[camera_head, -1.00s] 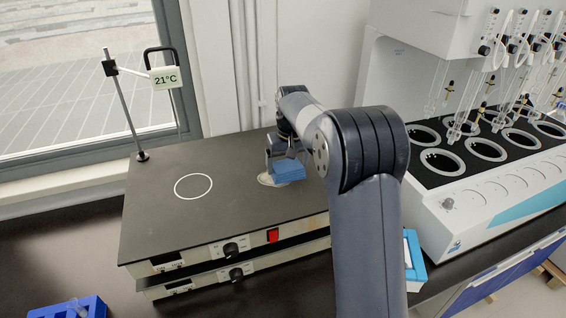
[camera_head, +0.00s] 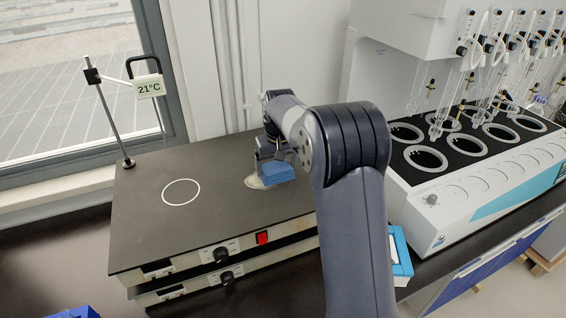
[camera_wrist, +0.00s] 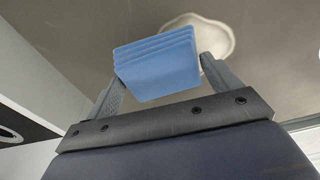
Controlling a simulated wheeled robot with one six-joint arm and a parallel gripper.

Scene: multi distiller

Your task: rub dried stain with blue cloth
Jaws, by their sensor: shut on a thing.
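My gripper (camera_head: 271,158) is shut on the blue cloth (camera_head: 278,175), a folded block with several layers. In the wrist view the cloth (camera_wrist: 158,68) sits between both fingers. The dried stain (camera_head: 254,182) is a pale patch on the dark top of the hotplate (camera_head: 150,225), toward its right side. The cloth is over the right part of the stain in the head view. In the wrist view the stain (camera_wrist: 222,38) shows beyond the cloth, partly hidden by it. I cannot tell whether the cloth touches the plate.
A thin post with a 21°C display (camera_head: 149,87) stands at the plate's back left. A white ring (camera_head: 181,192) marks the plate's clear left part. A white multi-place distiller (camera_head: 470,205) stands to the right. A blue-and-white box (camera_head: 401,257) is beside my arm.

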